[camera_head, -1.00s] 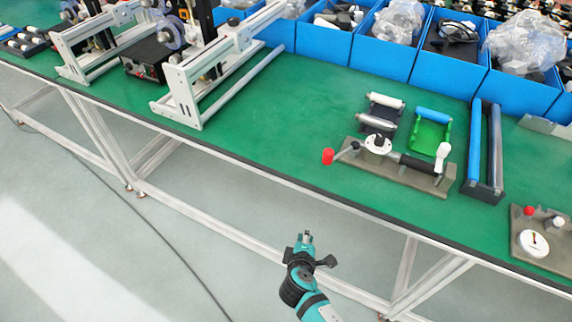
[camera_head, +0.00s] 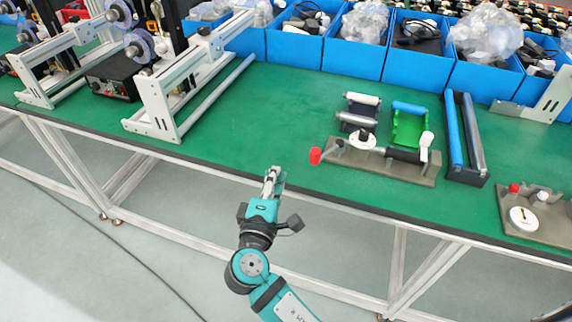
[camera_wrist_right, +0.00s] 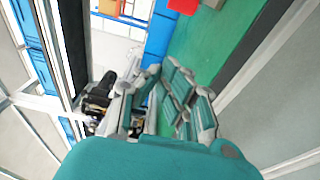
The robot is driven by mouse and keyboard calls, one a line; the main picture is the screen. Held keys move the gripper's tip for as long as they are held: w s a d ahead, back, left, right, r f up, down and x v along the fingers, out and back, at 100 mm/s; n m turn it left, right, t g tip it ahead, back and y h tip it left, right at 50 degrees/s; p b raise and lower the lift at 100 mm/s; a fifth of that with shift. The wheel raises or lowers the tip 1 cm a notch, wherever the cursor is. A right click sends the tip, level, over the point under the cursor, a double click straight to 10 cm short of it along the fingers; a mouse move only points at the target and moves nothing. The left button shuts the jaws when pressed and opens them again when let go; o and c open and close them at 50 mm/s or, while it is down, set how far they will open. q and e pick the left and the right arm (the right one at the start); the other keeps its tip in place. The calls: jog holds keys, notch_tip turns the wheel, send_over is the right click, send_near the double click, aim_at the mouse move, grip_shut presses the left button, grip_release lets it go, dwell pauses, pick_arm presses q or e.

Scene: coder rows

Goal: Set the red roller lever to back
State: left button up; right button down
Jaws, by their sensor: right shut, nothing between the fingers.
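The red roller lever's knob (camera_head: 315,156) is a red cylinder at the left end of a short arm. The arm runs to a white round hub (camera_head: 362,140) on a grey-brown base plate (camera_head: 415,173). A black bar with a white upright end (camera_head: 426,140) sits on the plate's right. My right gripper (camera_head: 272,175) is shut and empty, over the table's front edge, left of and nearer than the red knob, apart from it. In the right wrist view, the fingers (camera_wrist_right: 165,95) show and a red part (camera_wrist_right: 183,5) is cut off at the top edge. My left gripper is not in view.
Behind the plate are a dark roller holder (camera_head: 358,115) and a green one (camera_head: 408,125). A blue-and-grey roller frame (camera_head: 466,140) stands to the right. Blue bins (camera_head: 355,55) line the back. A white metal frame (camera_head: 155,105) stands left; green table between is clear.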

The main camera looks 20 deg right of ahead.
jog(key=p+x, duration=0.1)
jog(key=x, duration=0.7)
jog(key=shift+w+d+r+p, duration=0.2)
jog(key=shift+w+p, duration=0.1)
jog(key=shift+p, duration=0.1)
jog(key=s+d+p, duration=0.1)
jog(key=s+d, duration=0.1)
jog(key=d, duration=0.1)
jog(key=shift+s+f+p, duration=0.1)
jog(key=shift+s+p, duration=0.05)
jog(key=shift+p, duration=0.2)
jog(key=shift+s, duration=0.1)
jog(key=shift+f, duration=0.1)
jog(key=shift+s, duration=0.1)
jog(key=shift+s+d+n+y, duration=0.2)
jog(key=shift+s+n+y, duration=0.1)
jog(key=shift+n+y, duration=0.15)
